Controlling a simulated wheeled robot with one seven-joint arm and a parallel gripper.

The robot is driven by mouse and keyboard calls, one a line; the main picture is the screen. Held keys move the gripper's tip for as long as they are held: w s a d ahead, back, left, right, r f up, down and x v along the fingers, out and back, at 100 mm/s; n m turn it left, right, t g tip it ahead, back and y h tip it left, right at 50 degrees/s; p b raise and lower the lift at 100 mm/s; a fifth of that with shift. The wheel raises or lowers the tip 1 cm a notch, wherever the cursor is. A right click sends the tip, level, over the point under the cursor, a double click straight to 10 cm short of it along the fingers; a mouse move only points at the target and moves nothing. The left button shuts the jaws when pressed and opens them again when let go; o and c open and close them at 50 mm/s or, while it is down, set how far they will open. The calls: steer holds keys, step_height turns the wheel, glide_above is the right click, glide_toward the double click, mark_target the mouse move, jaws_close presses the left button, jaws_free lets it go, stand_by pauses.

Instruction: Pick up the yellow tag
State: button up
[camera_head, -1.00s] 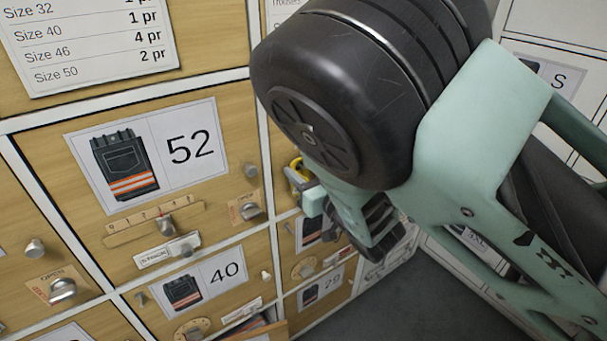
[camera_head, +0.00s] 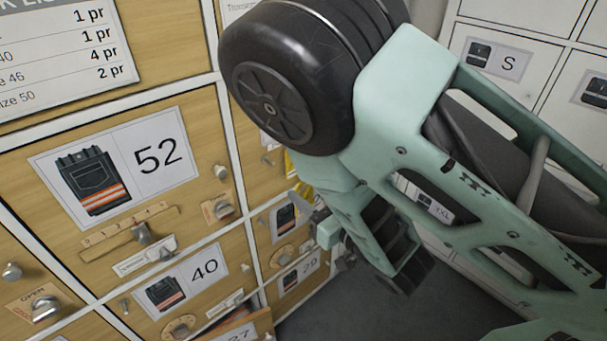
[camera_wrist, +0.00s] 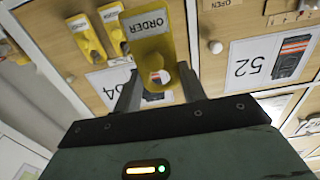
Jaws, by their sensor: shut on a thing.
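A yellow tag marked ORDER (camera_wrist: 151,46) is between the fingers of my gripper (camera_wrist: 158,82) in the wrist view. The gripper is shut on it, and the tag stands out in front of the drawer fronts. A round pale spot with red shows at the tag's lower end; I cannot tell whether it is a knob or a hole. In the head view, a strip of yellow (camera_head: 300,172) shows beside my arm, which hides most of it and the fingertips.
Two more yellow tags, one on the left (camera_wrist: 87,38) and one nearer (camera_wrist: 113,24), hang beside it in the wrist view. Wooden drawers with knobs surround them, including the drawer labelled 52 (camera_head: 196,190). White drawers (camera_head: 490,90) stand on the right. Grey floor (camera_head: 345,305) is clear below.

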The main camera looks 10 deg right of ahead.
steer(key=shift+p+v, duration=2.8)
steer(key=shift+v, duration=0.1)
steer(key=shift+d, duration=0.1)
